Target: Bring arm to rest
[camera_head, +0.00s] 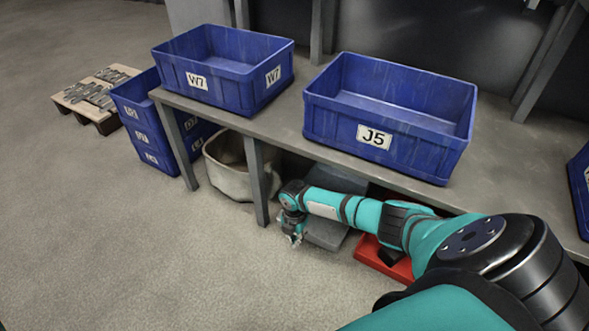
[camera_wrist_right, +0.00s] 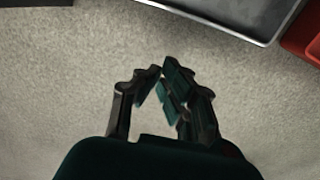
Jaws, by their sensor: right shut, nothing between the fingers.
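My right arm (camera_head: 365,212) reaches in from the lower right of the head view, in front of the bench. My right gripper (camera_head: 294,238) hangs at its far end, pointing down beside the bench, low over the floor. In the right wrist view the gripper's fingers (camera_wrist_right: 162,72) are closed together at the tips with nothing between them, above bare floor. My left gripper does not show in either view.
A grey bench (camera_head: 282,122) carries blue bins W7 (camera_head: 215,85) and J5 (camera_head: 330,112). Under it are a pale tub (camera_head: 228,180), a grey tray (camera_head: 327,235) and a red container (camera_head: 372,262). Stacked blue bins (camera_head: 150,142) and a pallet of metal parts (camera_head: 85,115) stand left. The left floor is clear.

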